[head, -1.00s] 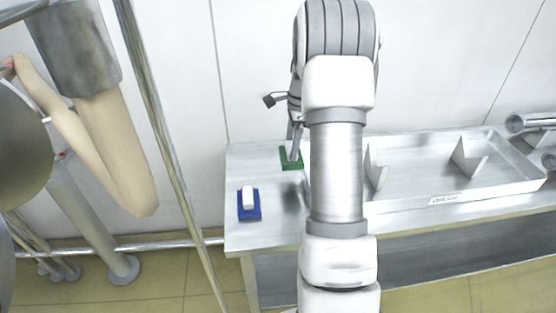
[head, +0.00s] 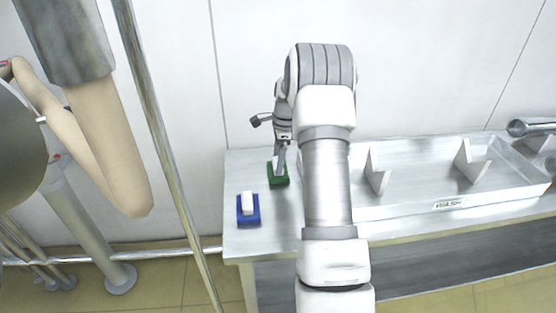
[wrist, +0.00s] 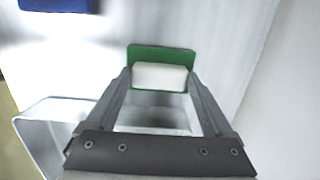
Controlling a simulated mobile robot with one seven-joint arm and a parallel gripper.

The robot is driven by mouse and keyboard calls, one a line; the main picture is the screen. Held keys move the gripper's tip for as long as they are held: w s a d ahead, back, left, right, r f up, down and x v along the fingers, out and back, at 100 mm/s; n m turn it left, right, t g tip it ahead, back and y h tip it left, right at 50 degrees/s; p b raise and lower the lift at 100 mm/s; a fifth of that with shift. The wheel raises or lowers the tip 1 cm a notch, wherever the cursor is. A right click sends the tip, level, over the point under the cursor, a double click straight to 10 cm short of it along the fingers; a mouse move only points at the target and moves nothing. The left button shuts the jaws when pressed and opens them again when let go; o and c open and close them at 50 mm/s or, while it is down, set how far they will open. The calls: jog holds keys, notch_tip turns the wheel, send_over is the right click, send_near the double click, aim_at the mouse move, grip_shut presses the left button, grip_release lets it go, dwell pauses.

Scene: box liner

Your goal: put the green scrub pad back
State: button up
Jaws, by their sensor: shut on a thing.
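The green scrub pad (head: 278,178) has a white block-shaped grip on top. In the wrist view the pad (wrist: 160,54) lies between my fingertips. My gripper (wrist: 160,82) is shut on its white grip (wrist: 160,76). In the head view my gripper (head: 280,160) points down at the pad on the left part of the metal table (head: 245,168). I cannot tell whether the pad touches the tabletop or is a little above it.
A blue pad with a white grip (head: 248,208) lies close by at the front left; its blue base (wrist: 58,4) shows in the wrist view. A metal tray marked WASH (head: 490,196) with upright dividers stands to the right.

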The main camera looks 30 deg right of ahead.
jog(key=shift+f, duration=0.15)
jog(key=o, duration=1.1)
jog(key=shift+c, duration=0.2)
